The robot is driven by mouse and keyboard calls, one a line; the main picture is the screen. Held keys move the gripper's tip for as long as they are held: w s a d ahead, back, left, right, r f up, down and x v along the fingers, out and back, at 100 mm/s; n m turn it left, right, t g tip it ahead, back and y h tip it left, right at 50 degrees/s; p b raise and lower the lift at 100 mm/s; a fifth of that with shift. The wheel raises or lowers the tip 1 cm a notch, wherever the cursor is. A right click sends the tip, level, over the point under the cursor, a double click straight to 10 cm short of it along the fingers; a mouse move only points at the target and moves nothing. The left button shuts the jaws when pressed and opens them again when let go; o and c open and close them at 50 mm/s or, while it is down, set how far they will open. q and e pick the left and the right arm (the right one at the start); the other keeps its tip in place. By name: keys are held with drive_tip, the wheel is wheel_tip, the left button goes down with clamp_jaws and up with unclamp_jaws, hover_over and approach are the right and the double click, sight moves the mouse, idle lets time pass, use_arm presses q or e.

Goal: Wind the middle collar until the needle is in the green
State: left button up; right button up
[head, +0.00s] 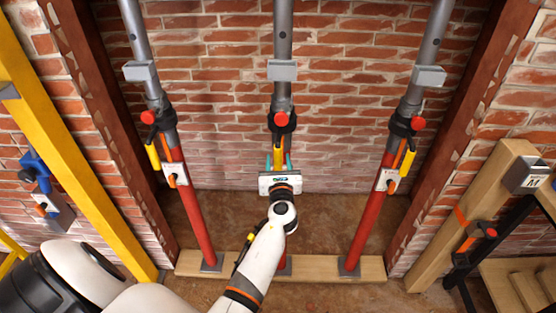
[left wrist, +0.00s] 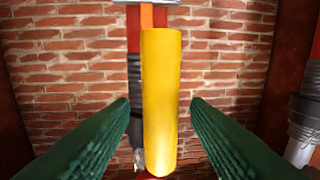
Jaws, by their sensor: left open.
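The middle prop has a black collar (head: 282,122) with a red knob (head: 281,119) and a yellow handle (head: 278,142) hanging below it. My left gripper (head: 278,163) is in front of this prop, at the handle's lower part. In the left wrist view the yellow handle (left wrist: 160,100) stands upright between the green finger pads of my left gripper (left wrist: 160,108). The fingers are open, with a gap on each side of the handle. My gripper and arm cover the middle prop's lower part, and I see no needle or green zone there. My right gripper is out of view.
Similar props stand on either side, with a left collar (head: 163,120) and right collar (head: 403,124). A yellow post (head: 75,150) is at left and a timber frame (head: 480,205) at right.

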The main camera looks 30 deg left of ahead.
use_arm(q)
drive_tip(key=shift+x, duration=0.95)
drive_tip(key=shift+c, duration=0.2)
clamp_jaws()
drive_tip(key=shift+w+d+b, duration=0.2)
drive_tip(key=shift+w+d, duration=0.5)
drive_tip(key=shift+d, duration=0.25)
drive_tip(key=shift+w+d+b, duration=0.15)
drive_tip(key=shift+w+d, duration=0.55)
drive_tip(key=shift+d, duration=0.2)
drive_tip(key=shift+r, duration=0.1)
drive_tip(key=shift+o, duration=0.2)
unclamp_jaws()
drive_tip(key=shift+w, duration=0.1)
